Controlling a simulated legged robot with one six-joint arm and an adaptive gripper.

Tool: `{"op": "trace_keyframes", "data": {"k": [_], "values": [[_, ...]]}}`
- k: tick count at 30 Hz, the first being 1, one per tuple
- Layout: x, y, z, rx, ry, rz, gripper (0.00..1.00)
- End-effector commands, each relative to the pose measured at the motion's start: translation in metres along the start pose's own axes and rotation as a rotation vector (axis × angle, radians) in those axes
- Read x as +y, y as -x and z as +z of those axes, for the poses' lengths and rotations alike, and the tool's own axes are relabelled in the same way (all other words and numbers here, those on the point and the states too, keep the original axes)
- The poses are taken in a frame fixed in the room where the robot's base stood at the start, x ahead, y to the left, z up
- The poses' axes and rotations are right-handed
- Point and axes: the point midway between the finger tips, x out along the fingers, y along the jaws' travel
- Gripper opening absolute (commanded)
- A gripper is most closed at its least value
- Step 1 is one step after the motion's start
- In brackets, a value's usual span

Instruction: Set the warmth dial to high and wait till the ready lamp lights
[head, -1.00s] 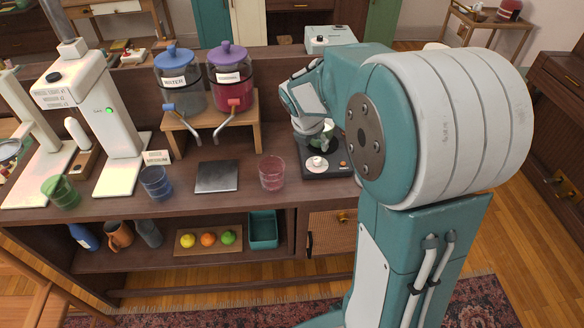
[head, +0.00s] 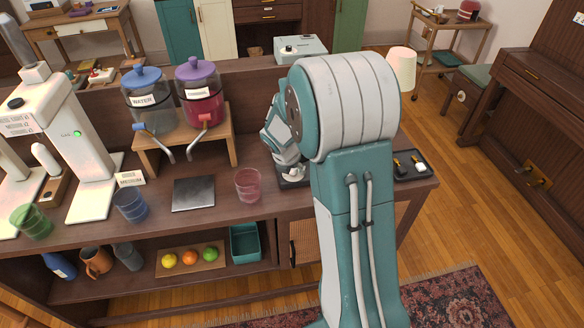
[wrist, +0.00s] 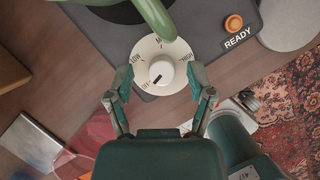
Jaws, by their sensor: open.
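The warmth dial (wrist: 177,49) is a round cream plate with a white knob (wrist: 161,74) at its middle, in the wrist view. A dark mark on the knob points down-left, toward what looks like OFF. LOW reads on the left and HIGH on the right. The ready lamp (wrist: 233,22) is an orange button beside the word READY; I see no clear glow. My gripper (wrist: 160,75) is open, one finger on each side of the knob, with gaps visible.
A green curved thing (wrist: 155,15) overhangs the dial's top edge. A glass (head: 248,186) and a dark square plate (head: 193,194) stand left of the warmer. A black tray (head: 411,166) lies on the counter to the right. Two drink dispensers stand behind.

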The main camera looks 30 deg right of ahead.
Motion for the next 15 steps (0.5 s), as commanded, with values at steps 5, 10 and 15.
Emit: {"op": "trace_keyframes", "data": {"k": [5,10,15], "values": [[0.0,0.0002,0.0002,0.0,-0.001,0.0,0.65],[0.0002,0.0002,0.0002,0.0,-0.001,0.0,0.0],[0.0005,-0.0003,-0.0001,0.001,-0.001,0.0,0.0]]}}
